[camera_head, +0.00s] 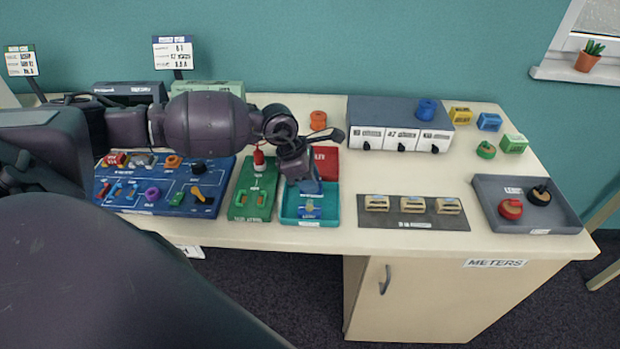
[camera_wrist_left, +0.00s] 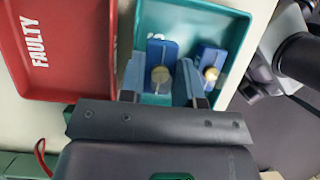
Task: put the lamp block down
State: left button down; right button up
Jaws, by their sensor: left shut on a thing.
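My left gripper (camera_head: 311,184) reaches down over the teal tray (camera_head: 288,214) in the head view. In the left wrist view its two fingers (camera_wrist_left: 160,82) are shut on a blue lamp block (camera_wrist_left: 161,52) with a round yellowish bulb. The held block is over the teal tray (camera_wrist_left: 180,12); whether it touches the tray floor I cannot tell. A second blue lamp block (camera_wrist_left: 209,58) is in the tray, just right of the held one. In the head view the gripper hides much of the held block. My right gripper is not in view.
A red tray marked FAULTY (camera_wrist_left: 65,75) sits beside the teal tray. The green board (camera_head: 253,195) stands to the left, with the blue circuit board (camera_head: 140,200) beyond. A dark mat with several beige pieces (camera_head: 413,222) and a grey tray (camera_head: 485,186) lie right.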

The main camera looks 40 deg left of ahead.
pick_arm(q)
jog(key=shift+f, duration=0.35)
jog(key=shift+f+b, duration=0.25)
jog(key=shift+b, duration=0.15)
jog(key=c, duration=1.2)
grip_release()
jog(key=shift+c, duration=0.2)
jog(key=o, duration=0.4)
jog(key=shift+r, duration=0.15)
jog(key=shift+w+r, duration=0.1)
